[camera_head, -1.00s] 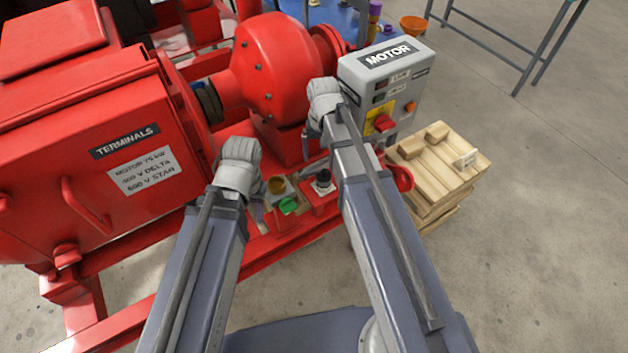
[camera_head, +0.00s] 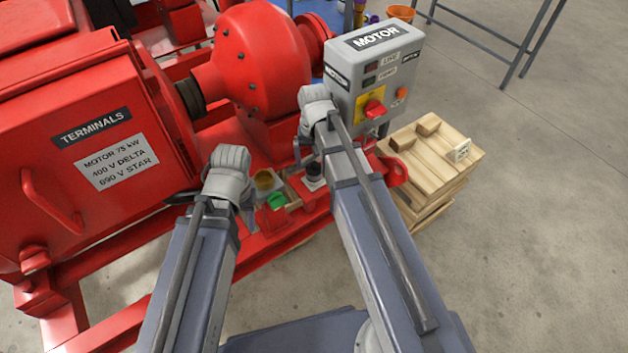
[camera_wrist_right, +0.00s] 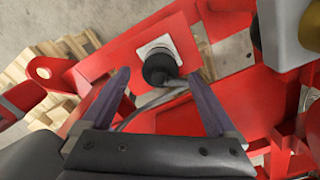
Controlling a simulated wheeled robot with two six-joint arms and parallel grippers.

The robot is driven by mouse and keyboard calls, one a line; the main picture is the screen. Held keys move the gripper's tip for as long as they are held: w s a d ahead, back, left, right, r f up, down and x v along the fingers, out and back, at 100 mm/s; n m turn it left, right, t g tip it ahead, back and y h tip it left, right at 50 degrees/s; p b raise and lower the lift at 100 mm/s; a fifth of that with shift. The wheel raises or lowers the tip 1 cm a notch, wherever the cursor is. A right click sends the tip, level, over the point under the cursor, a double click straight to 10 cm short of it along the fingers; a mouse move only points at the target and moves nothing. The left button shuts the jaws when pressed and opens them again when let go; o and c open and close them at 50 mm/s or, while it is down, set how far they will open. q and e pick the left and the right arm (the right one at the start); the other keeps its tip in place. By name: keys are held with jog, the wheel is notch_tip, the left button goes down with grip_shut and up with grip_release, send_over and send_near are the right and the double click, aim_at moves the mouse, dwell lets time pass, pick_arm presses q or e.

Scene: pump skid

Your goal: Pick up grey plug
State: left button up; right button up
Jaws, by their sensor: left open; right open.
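The dark grey plug (camera_wrist_right: 158,70) sits on a square white plate on the red frame in the right wrist view, with a grey cable running from beside it. It also shows in the head view (camera_head: 314,170), right of the small tray. My right gripper (camera_wrist_right: 158,75) is open and empty, with one finger on each side of the plug in the picture; I cannot tell how far the fingertips are above it.
A small tray holds a yellow round piece (camera_head: 265,180) and a green piece (camera_head: 277,200). The grey MOTOR box (camera_head: 372,70) stands close behind my right wrist. The red pump (camera_head: 262,60) and terminal box (camera_head: 90,150) fill the left. A wooden pallet stack (camera_head: 430,160) stands right.

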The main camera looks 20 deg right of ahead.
notch_tip(320, 180, down, 2)
jog(key=shift+f+b, duration=0.1)
jog(key=shift+b, duration=0.5)
grip_shut()
